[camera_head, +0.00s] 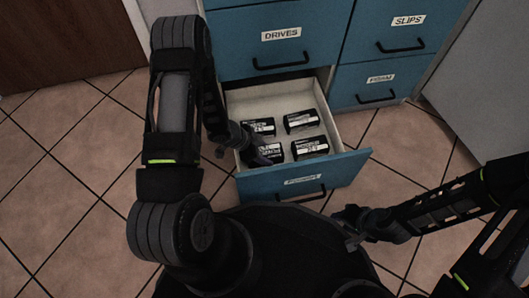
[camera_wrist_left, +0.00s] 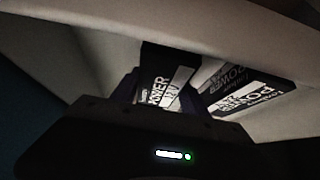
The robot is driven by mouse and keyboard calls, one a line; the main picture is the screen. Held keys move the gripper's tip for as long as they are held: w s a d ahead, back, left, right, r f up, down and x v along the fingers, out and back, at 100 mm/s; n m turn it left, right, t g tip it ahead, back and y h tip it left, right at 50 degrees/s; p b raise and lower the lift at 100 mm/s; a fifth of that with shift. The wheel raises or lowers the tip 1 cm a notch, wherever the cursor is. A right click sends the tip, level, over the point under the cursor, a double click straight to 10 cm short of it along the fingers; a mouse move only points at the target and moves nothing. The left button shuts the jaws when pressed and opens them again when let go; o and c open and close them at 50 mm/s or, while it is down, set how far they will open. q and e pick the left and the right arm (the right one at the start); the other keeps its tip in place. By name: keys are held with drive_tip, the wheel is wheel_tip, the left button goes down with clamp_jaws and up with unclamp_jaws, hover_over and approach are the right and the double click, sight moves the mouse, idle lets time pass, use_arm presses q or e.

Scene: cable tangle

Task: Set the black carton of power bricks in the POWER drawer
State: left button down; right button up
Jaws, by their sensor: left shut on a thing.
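The POWER drawer (camera_head: 328,171) is pulled open at the bottom of the blue cabinet. Several black cartons with white labels lie in it, among them a carton at the back right (camera_head: 301,121) and one at the front right (camera_head: 310,147). My left gripper (camera_head: 262,155) reaches over the drawer's left side and is shut on the front-left black carton (camera_head: 271,150), inside the drawer. In the left wrist view this carton (camera_wrist_left: 166,75) sits between the fingers, a little tilted; whether it touches the drawer floor is unclear. My right gripper (camera_head: 350,222) is outside, right of the drawer front; its jaws are unclear.
The shut DRIVES drawer (camera_head: 281,48) is directly above. The shut SLIPS (camera_head: 408,35) and FOAM (camera_head: 380,83) drawers are to the right. The drawer's side walls stand close around the left gripper. Tiled floor (camera_head: 65,150) is clear at left.

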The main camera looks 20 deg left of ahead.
use_arm(q)
drive_tip(key=c, duration=0.6)
unclamp_jaws()
drive_tip(key=shift+r, duration=0.25)
drive_tip(key=p+v, duration=0.6)
drive_tip(key=v, duration=0.4)
drive_tip(key=shift+a+r, duration=0.1)
drive_tip(key=shift+r, duration=0.15)
drive_tip(key=shift+s+a+r, duration=0.3)
drive_tip(key=shift+s+r, duration=0.05)
drive_tip(key=shift+r, duration=0.05)
